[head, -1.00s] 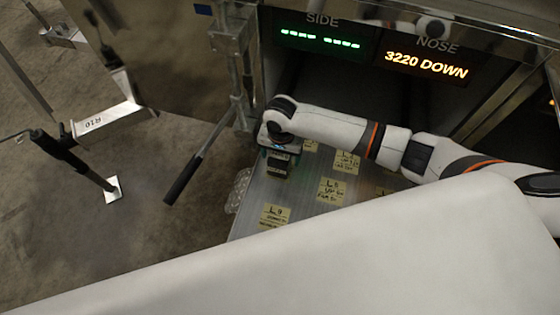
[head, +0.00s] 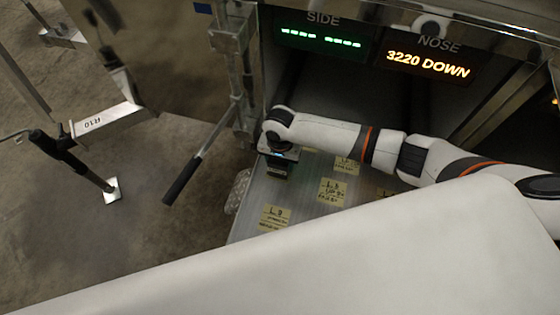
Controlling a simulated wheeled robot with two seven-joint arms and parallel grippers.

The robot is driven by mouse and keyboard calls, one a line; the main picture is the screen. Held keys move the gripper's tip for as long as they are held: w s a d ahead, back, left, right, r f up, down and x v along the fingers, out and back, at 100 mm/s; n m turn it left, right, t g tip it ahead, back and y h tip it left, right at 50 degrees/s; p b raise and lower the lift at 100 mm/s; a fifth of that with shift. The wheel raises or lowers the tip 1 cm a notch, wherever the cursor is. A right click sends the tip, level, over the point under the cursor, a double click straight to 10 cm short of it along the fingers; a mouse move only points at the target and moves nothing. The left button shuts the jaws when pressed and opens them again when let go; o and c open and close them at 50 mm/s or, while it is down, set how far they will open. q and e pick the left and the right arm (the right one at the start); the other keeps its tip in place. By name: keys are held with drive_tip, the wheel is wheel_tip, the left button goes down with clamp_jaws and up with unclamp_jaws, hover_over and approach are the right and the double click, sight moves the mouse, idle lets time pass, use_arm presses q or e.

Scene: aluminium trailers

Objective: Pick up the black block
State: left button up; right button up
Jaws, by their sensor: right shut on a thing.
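My right arm reaches in from the right across the metal deck (head: 300,193). Its gripper (head: 278,173) points down near the deck's far left corner. It is shut on a small dark thing, which looks like the black block (head: 277,171). The wrist hides most of the block and fingers, and I cannot tell whether the block touches the deck. No other black block shows. My left gripper is not in view.
Yellow handwritten notes (head: 331,192) lie on the deck. A lever with a black grip (head: 182,181) stands left of the gripper, beside a metal post. Lit display panels (head: 428,64) hang behind. A white surface (head: 330,265) fills the foreground.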

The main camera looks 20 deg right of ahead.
drive_tip(key=shift+w+r, duration=0.15)
drive_tip(key=shift+r, duration=0.15)
clamp_jaws()
wheel_tip(320, 180, up, 10)
drive_tip(key=shift+f+p, duration=0.2)
drive_tip(key=shift+p, duration=0.75)
